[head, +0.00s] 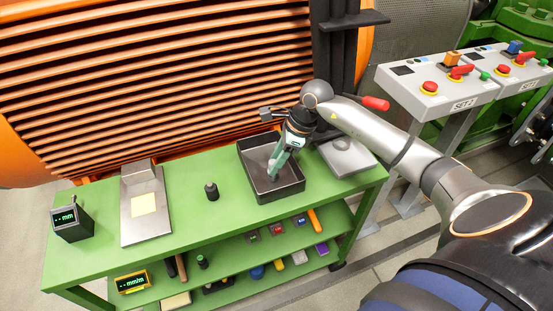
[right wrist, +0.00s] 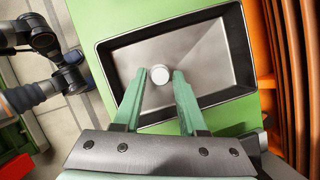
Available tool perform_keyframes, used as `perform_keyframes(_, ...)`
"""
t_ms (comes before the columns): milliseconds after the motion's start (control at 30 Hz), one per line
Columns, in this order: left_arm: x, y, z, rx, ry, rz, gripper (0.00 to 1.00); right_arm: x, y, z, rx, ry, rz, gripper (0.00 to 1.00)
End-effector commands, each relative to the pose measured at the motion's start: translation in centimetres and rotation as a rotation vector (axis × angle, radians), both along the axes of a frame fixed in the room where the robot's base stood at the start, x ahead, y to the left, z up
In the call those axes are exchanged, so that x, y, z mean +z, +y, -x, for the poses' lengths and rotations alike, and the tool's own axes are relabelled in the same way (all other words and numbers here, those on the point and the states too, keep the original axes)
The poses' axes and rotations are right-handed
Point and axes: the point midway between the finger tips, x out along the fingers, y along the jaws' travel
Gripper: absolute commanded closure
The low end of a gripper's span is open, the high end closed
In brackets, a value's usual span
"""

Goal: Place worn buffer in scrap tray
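The scrap tray appears to be the dark rectangular tray (head: 297,187) on the green bench; it fills much of the right wrist view (right wrist: 243,62). My right gripper (head: 273,165) points down into it. Its two green fingers (right wrist: 160,78) stand apart. A small pale round thing (right wrist: 160,74) sits between the fingertips, with narrow gaps visible on both sides; it may be the worn buffer seen from its end. Whether it touches the tray floor is hard to tell. A small dark cylinder (head: 211,191) stands on the bench left of the tray. My left gripper is not in view.
A metal plate stand with a pale square (head: 143,203) and a display box (head: 70,220) are at the bench's left. A grey flat device (head: 347,157) lies right of the tray. The lower shelf holds several small items. An orange louvred housing (head: 160,70) rises behind.

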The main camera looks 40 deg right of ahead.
Motion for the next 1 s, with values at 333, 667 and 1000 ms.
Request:
perform_keyframes(333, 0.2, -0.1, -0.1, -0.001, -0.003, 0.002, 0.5, 0.1, 0.0, 0.0, 0.0, 0.0, 0.0, 0.44)
perform_keyframes(667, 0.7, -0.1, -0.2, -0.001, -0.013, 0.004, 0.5, 3.8, -1.3, 0.7, -0.001, -0.004, 0.004, 0.44)
perform_keyframes(1000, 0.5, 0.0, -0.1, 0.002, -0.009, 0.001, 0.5, 10.0, -3.3, 2.3, -0.001, -0.002, 0.002, 0.44)
